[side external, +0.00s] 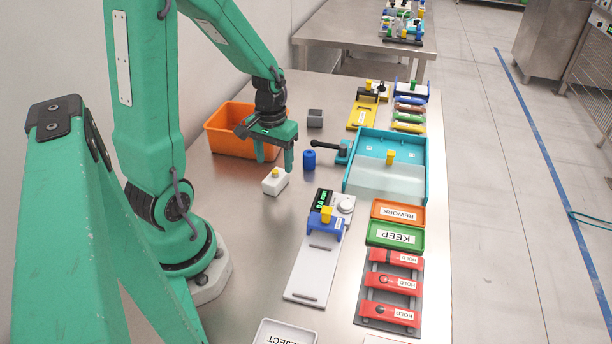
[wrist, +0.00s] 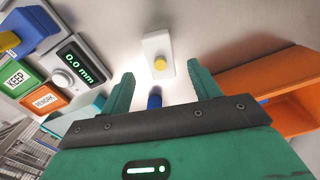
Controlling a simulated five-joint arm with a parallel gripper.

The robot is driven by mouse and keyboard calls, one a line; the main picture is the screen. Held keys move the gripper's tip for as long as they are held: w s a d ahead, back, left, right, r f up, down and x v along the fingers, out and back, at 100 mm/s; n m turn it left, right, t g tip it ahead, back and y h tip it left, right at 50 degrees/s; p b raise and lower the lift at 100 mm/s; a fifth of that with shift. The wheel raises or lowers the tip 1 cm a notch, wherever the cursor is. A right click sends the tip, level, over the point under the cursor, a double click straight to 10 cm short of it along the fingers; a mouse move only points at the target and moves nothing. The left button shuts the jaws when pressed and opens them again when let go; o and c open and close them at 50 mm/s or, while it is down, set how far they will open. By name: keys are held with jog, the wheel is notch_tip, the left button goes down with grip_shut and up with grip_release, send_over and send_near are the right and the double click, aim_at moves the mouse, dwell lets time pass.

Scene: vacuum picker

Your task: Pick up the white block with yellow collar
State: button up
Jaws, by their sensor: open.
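The white block with the yellow collar (side external: 278,187) stands on the steel table, under and slightly in front of my gripper (side external: 275,165) in the side view. Its yellow part sits on top. In the wrist view, the white block (wrist: 156,42) lies just beyond the fingertips, near the middle of the gap between them. My gripper (wrist: 160,72) is open, with its two green fingers wide apart and nothing between them. The fingers appear to be above the block and not touching it.
A blue cylinder (side external: 309,160) stands close to the right of the gripper. An orange bin (side external: 222,143) is behind it to the left, and a grey block (side external: 315,118) stands beyond. A gauge fixture (side external: 310,262) lies front right. Table left of the gauge is clear.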

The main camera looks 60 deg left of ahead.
aim_at(275, 173)
jog(key=shift+f, duration=0.5)
jog(key=shift+f, duration=0.1)
jog(key=shift+f, duration=2.5)
jog(key=c, duration=1.1)
